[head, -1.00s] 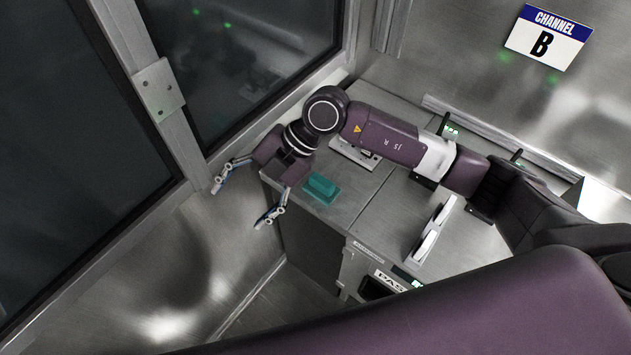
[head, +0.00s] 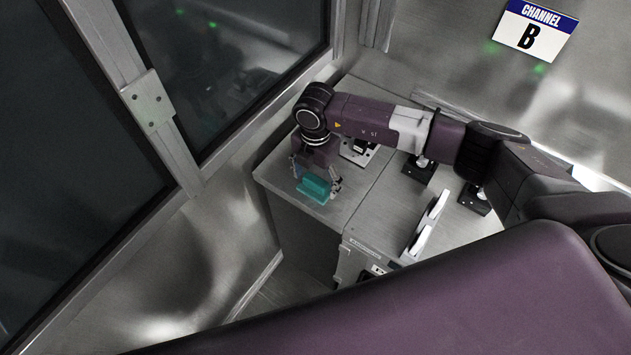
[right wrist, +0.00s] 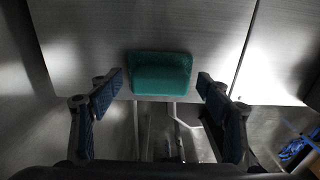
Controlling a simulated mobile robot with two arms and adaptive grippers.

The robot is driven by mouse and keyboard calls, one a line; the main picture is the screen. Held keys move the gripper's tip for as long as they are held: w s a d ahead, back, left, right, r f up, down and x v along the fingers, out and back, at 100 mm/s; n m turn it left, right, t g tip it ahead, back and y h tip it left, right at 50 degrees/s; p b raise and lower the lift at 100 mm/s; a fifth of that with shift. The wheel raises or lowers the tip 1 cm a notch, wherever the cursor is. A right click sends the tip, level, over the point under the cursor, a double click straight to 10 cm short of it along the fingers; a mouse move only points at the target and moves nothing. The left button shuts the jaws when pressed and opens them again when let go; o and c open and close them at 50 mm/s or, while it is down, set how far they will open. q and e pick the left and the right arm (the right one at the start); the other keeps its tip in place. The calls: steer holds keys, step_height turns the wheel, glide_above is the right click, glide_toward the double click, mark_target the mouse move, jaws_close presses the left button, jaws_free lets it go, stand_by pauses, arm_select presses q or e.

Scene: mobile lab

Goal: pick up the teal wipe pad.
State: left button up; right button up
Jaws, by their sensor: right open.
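The teal wipe pad (head: 314,187) lies on the metal bench top (head: 347,199) near its front left edge. It also shows in the right wrist view (right wrist: 160,74), centred ahead of the fingers and close to the bench edge. My right gripper (head: 316,178) is over the pad in the head view, pointing down, with a finger to either side. In the right wrist view the fingers of my right gripper (right wrist: 161,85) are spread wide, with gaps between each fingertip and the pad. Nothing is held. My left gripper is not in view.
A small device (head: 358,150) stands behind the pad, beside my right arm. A white upright handle (head: 428,222) is on the bench to the right. Dark glass panels (head: 225,60) stand at the left. A Channel B sign (head: 535,30) hangs on the back wall.

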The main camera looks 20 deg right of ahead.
mark_target(315, 179)
steer(key=shift+f, duration=0.25)
steer(key=c, duration=1.2)
steer(key=shift+c, duration=0.2)
step_height(315, 179, up, 20)
steer(key=b, duration=0.4)
steer(key=shift+b, duration=0.4)
steer(key=o, duration=0.5)
steer(key=shift+c, duration=0.2)
steer(key=c, duration=0.3)
